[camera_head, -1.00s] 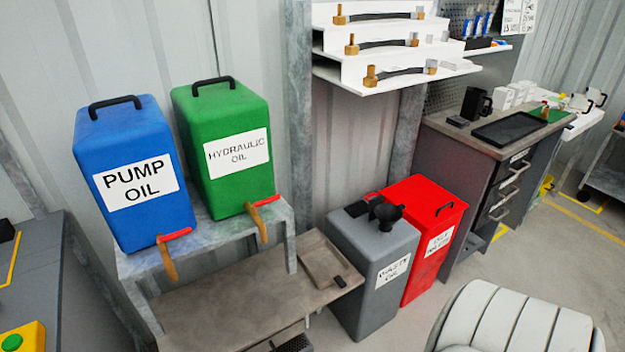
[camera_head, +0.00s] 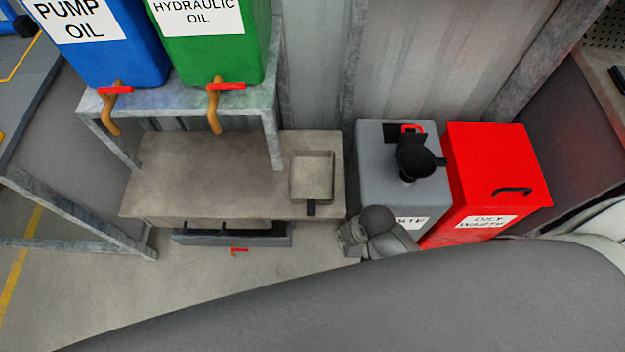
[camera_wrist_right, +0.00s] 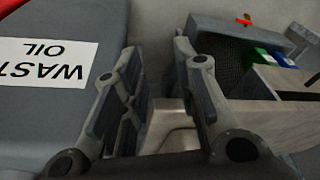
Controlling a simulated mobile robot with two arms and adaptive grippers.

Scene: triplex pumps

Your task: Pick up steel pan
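The steel pan (camera_head: 313,170), a shallow square tray with a short dark handle, lies on the right end of the low bench (camera_head: 220,180). My right gripper (camera_head: 350,236) is just past the bench's front right corner, below and right of the pan and apart from it. In the wrist view the right gripper (camera_wrist_right: 152,90) has its fingers spread with a gap between them. A pale metal shape, seemingly the pan (camera_wrist_right: 172,125), shows behind that gap. My left gripper is not in view.
The grey waste oil can (camera_head: 375,165) with a black funnel (camera_head: 415,158) stands close beside my right gripper. The red oily waste bin (camera_head: 490,175) is right of it. Blue (camera_head: 110,60) and green (camera_head: 215,50) oil cans stand on a raised shelf. The bench's left part is clear.

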